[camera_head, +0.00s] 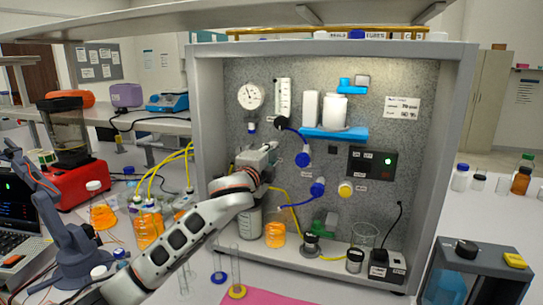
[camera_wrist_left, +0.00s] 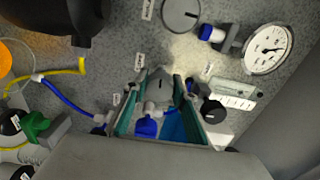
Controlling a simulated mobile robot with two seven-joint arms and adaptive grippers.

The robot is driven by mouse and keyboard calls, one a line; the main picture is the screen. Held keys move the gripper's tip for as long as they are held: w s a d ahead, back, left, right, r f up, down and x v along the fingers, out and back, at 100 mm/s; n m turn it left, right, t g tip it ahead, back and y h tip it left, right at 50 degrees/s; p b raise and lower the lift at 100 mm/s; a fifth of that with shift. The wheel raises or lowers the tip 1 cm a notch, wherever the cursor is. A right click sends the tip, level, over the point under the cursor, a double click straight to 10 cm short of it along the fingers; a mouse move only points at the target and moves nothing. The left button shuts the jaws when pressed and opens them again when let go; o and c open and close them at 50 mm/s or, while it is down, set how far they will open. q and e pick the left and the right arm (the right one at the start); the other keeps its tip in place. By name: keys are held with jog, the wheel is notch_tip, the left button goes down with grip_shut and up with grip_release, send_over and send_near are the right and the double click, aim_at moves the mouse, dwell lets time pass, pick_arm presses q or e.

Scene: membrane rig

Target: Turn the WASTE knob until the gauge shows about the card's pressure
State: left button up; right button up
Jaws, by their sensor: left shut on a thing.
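The round white gauge (camera_head: 250,96) is at the panel's upper left, its dark needle toward the upper left; it also shows in the left wrist view (camera_wrist_left: 268,50). The pressure card (camera_head: 402,110) is at the upper right, its print too small to read. My left gripper (camera_head: 270,150) is at the panel below the gauge. In the left wrist view its teal fingers (camera_wrist_left: 158,90) are shut on a grey part (camera_wrist_left: 160,82) that looks like a knob, with blue beneath it. The fingers partly hide it, and I cannot read its label. My right gripper is not in view.
A black knob (camera_head: 281,122) is just above my gripper, below the flowmeter (camera_head: 283,97). Flasks and glass cylinders (camera_head: 235,262) stand below my arm.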

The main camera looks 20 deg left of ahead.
pick_arm(q)
jog(key=o, duration=1.1)
jog(key=s, duration=1.2)
jog(key=shift+a, duration=0.25)
dwell(1.7)
